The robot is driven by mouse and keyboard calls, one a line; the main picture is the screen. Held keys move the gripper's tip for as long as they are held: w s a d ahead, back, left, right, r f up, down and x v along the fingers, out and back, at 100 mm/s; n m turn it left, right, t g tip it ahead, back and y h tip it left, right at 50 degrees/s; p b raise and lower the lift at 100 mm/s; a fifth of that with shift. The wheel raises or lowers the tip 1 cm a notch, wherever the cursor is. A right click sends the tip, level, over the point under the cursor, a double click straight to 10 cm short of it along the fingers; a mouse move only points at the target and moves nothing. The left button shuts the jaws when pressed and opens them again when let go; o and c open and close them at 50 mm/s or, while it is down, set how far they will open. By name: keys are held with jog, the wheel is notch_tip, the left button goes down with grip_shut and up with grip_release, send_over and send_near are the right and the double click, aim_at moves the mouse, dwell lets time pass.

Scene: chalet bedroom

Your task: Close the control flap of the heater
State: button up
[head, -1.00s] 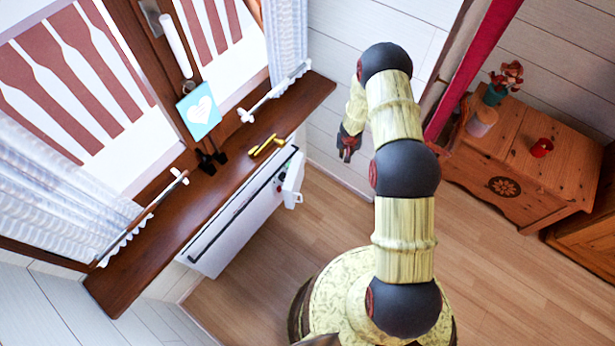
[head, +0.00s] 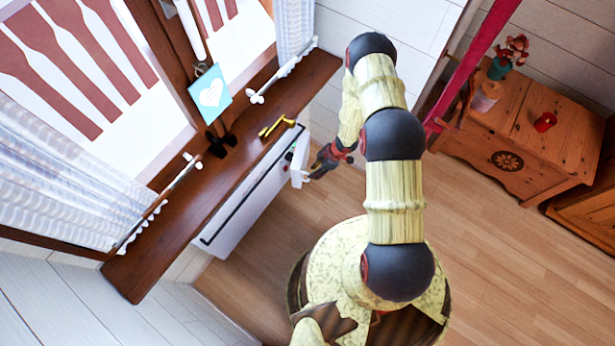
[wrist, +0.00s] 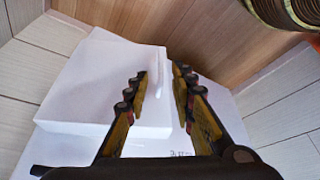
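The white heater (head: 238,215) hangs under the dark wooden windowsill in the head view. Its small white control flap (head: 299,166) stands open, sticking out from the heater's right end, with small coloured controls beside it. My gripper (head: 314,172) is right beside the flap's outer side. In the wrist view my gripper (wrist: 159,78) has its two fingers apart, with a thin white edge, seemingly the flap's (wrist: 160,62), showing in or just beyond the gap. I cannot tell whether a finger touches it. White heater surfaces (wrist: 95,75) fill the area to the left.
A wooden chest (head: 510,135) stands at the right. The wooden floor (head: 480,260) between is clear.

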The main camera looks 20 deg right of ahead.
aim_at(308, 180)
jog(key=b+x, duration=0.2)
jog(key=x, duration=0.5)
jog(key=shift+a+f, duration=0.1)
jog(key=shift+f, duration=0.3)
jog(key=c, duration=0.3)
grip_shut()
